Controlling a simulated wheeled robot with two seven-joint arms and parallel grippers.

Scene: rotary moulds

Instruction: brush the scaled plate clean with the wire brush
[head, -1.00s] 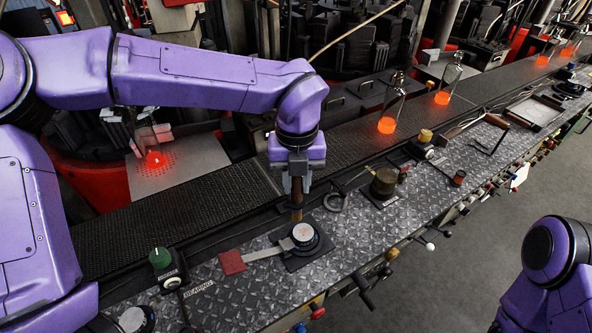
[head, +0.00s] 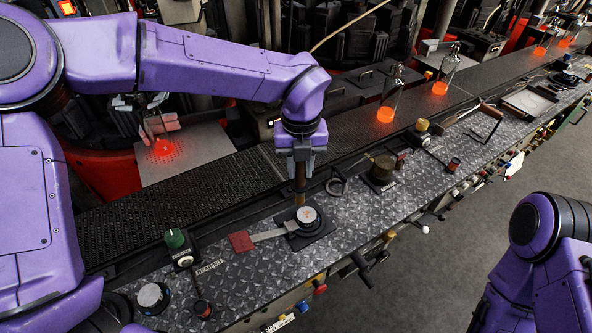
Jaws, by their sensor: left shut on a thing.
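My left gripper (head: 301,157) is shut on a brown upright rod (head: 300,177), which looks like the handle of the wire brush. Its lower end is just behind a round, pale-topped disc (head: 306,215) on a dark square base; I cannot tell whether it touches. The bristles cannot be made out. A flat grey strip (head: 269,235) with a red square end (head: 241,242) runs left from the disc. I cannot tell for sure which piece is the scaled plate. My right arm shows at the lower right, its gripper out of view.
The tread-plate bench (head: 345,232) carries a green knob (head: 175,239), a dark pot (head: 382,169), a yellow-topped knob (head: 422,125) and a tray (head: 530,103). Behind it, a dark conveyor (head: 215,187) carries glowing bottles (head: 389,100). A hot piece (head: 163,148) sits on a perforated plate (head: 187,156).

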